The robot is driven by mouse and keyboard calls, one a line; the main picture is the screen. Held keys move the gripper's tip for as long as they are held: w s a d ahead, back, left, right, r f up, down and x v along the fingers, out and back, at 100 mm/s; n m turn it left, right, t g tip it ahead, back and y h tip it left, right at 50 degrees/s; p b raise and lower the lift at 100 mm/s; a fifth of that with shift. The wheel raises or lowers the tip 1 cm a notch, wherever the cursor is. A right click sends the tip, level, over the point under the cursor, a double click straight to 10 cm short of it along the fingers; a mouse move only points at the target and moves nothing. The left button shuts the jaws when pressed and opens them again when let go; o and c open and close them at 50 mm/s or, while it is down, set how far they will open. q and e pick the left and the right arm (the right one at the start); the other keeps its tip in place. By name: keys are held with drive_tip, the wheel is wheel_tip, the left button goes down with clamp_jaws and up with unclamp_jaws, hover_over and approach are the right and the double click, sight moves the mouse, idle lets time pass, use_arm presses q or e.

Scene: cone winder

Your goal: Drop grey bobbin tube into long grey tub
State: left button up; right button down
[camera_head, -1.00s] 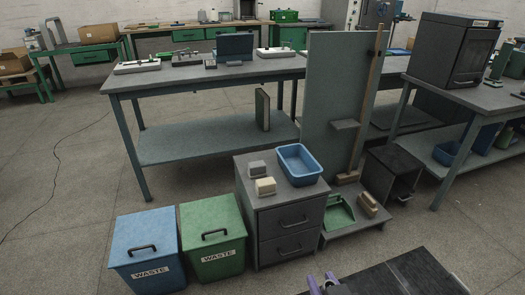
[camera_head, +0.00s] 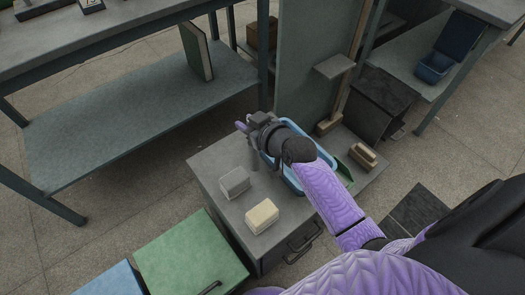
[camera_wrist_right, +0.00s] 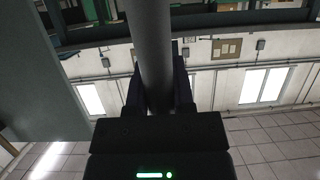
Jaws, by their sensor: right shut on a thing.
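My right gripper (camera_head: 256,126) is above the drawer cabinet, at the left end of a blue tub (camera_head: 292,184). The gripper and forearm cover much of that tub. In the right wrist view, the gripper (camera_wrist_right: 158,100) is shut on a grey bobbin tube (camera_wrist_right: 150,45), which runs away from the palm between the dark fingers. In the head view I cannot clearly tell the tube from the gripper. I see no long grey tub that I can make out in either view. My left gripper is not in view.
The grey cabinet (camera_head: 213,162) bears a grey block (camera_head: 234,183) and a cream block (camera_head: 262,216). A green bin (camera_head: 190,258) and a blue bin (camera_head: 108,281) stand at lower left. A tall panel (camera_head: 310,70) rises behind the gripper. A workbench shelf (camera_head: 120,130) is at left.

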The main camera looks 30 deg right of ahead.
wheel_tip(320, 180, down, 10)
drive_tip(key=w+d+b, duration=0.1)
drive_tip(key=d+b, duration=0.1)
drive_tip(key=b, duration=0.5)
drive_tip(key=shift+w, duration=0.35)
drive_tip(key=c, duration=0.9)
unclamp_jaws()
drive_tip(key=shift+f, duration=0.15)
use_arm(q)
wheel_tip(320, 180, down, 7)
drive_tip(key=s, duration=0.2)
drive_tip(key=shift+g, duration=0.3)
use_arm(e)
drive_tip(key=o, duration=0.4)
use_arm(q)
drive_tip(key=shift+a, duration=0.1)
